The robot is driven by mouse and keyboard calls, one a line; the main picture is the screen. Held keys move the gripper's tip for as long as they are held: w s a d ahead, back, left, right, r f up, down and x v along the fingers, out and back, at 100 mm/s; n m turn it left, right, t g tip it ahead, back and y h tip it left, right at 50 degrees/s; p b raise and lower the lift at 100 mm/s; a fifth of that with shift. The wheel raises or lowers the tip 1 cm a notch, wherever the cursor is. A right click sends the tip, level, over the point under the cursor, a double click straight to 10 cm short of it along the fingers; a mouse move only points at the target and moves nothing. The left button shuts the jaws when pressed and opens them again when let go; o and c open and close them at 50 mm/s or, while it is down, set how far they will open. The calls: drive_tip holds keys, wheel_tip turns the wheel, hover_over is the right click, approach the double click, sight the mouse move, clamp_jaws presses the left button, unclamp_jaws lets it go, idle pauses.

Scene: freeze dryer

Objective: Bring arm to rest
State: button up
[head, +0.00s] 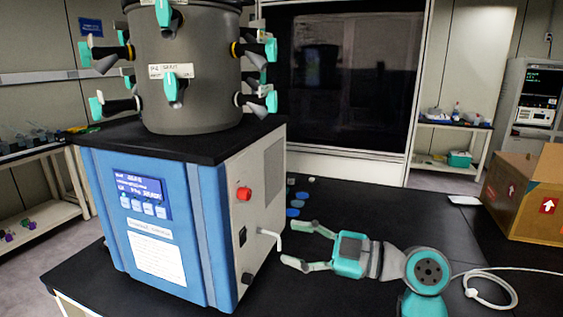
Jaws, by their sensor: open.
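My gripper (304,245) is open and empty, with its two fingers spread and pointing left. It hangs over the black table just right of the freeze dryer's white side panel. The lower fingertip is close to a pale bent lever or tube on that panel (270,238); I cannot tell whether they touch. The freeze dryer (205,235) has a blue front with a screen, and a red knob on its side. A grey drum (195,75) with several teal-handled valves stands on top of it. My arm reaches in from the lower right.
A cardboard box (528,195) stands on the table's right side. A white cable (490,290) lies coiled at the lower right. Several small blue and green round items (294,211) lie behind my gripper. The black tabletop (400,215) between them and the box is mostly clear.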

wheel_tip(320, 180, down, 18)
drive_tip(key=s+d+m+t+h, duration=0.25)
drive_tip(key=m+t+h, duration=0.3)
drive_tip(key=m, duration=0.45)
drive_tip(key=s+d+f+m+t+h, duration=0.1)
drive_tip(key=s+d+f+m+h, duration=0.3)
drive_tip(key=f, duration=0.3)
drive_tip(key=s+d+f+m+t+h, duration=0.1)
drive_tip(key=s+d+f+m, duration=0.15)
drive_tip(key=s+f, duration=0.4)
drive_tip(key=s+d+f+m+h, duration=0.2)
drive_tip(key=s+f, duration=0.1)
drive_tip(key=s, duration=0.5)
drive_tip(key=s+d+f+m+h, duration=0.2)
drive_tip(key=s+h, duration=0.1)
drive_tip(key=s, duration=0.4)
drive_tip(key=s+d+r, duration=0.1)
drive_tip(key=s+r, duration=0.2)
drive_tip(key=s, duration=0.6)
drive_tip(key=s+d+r+t+h, duration=0.1)
drive_tip(key=s+r, duration=0.2)
drive_tip(key=s, duration=0.6)
drive_tip(key=shift+d+r, duration=0.15)
drive_tip(key=shift+r, duration=0.25)
